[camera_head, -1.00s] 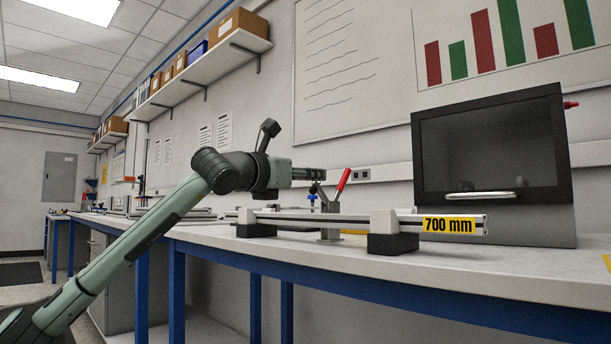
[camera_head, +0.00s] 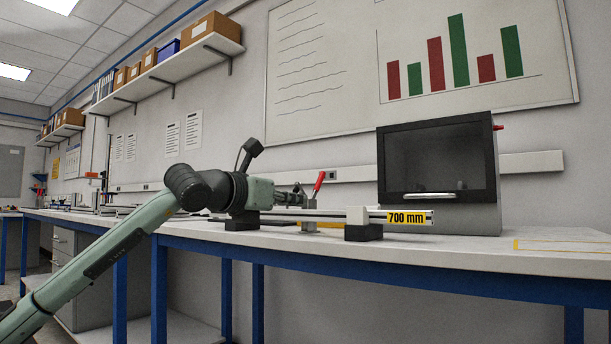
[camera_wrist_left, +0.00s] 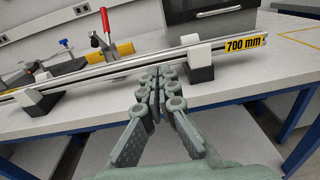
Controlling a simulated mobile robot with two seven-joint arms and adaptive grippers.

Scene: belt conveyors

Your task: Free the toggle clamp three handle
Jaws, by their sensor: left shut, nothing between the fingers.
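The toggle clamp with a red handle (camera_head: 319,181) stands on the bench behind the 700 mm rail (camera_head: 410,217). Its handle rises tilted to the right in the head view. The left wrist view shows the red handle (camera_wrist_left: 97,41) at the upper left, beyond the rail. My left gripper (camera_head: 303,194) looks close to the handle's left side in the head view. In the left wrist view my left gripper (camera_wrist_left: 157,74) has its fingers together and empty, on the near side of the rail and apart from the handle. My right gripper is not in view.
The rail rests on white and black blocks (camera_head: 363,228) along the bench. A dark-fronted box with a bar handle (camera_head: 437,165) stands behind its right end. The bench top (camera_head: 480,248) is clear at the right. A second toggle clamp with a blue tip (camera_wrist_left: 64,43) is left of the red handle.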

